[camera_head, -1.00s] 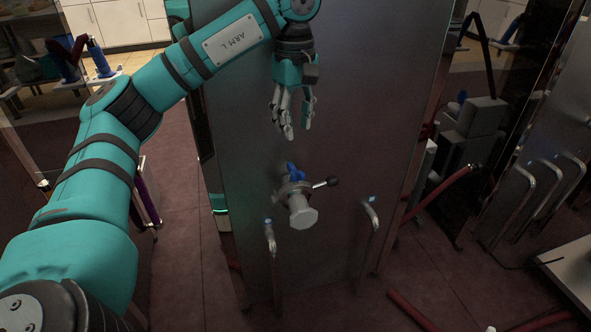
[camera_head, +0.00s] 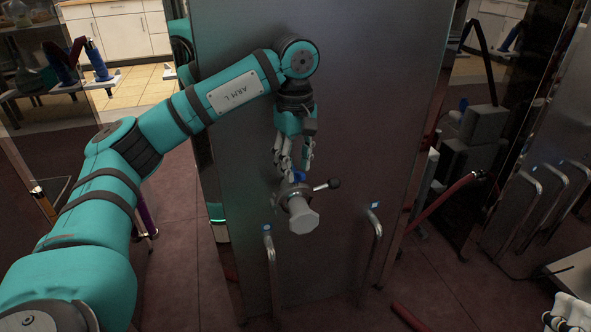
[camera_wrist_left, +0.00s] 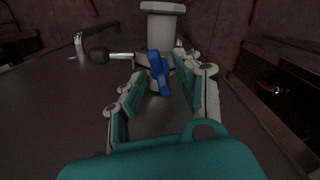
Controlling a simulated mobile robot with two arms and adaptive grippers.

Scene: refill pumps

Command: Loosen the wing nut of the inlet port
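The inlet port (camera_head: 302,214) is a grey capped pipe fitting on the metal cabinet front, with a black-knobbed lever (camera_head: 326,185) pointing right. Its blue wing nut (camera_head: 298,176) is on top of the fitting, partly hidden by my fingers in the head view. In the left wrist view the wing nut (camera_wrist_left: 158,72) stands between the fingertips. My left gripper (camera_head: 293,168) points down from above, fingers open around the wing nut; I see no clear contact. My right gripper (camera_head: 568,312) shows only in part at the lower right corner; its opening cannot be judged.
The metal cabinet (camera_head: 350,90) has two handles, one on the left (camera_head: 270,255) and one on the right (camera_head: 374,240), below and beside the port. A red hose (camera_head: 440,197) lies at the right. The cabinet front above the port is bare.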

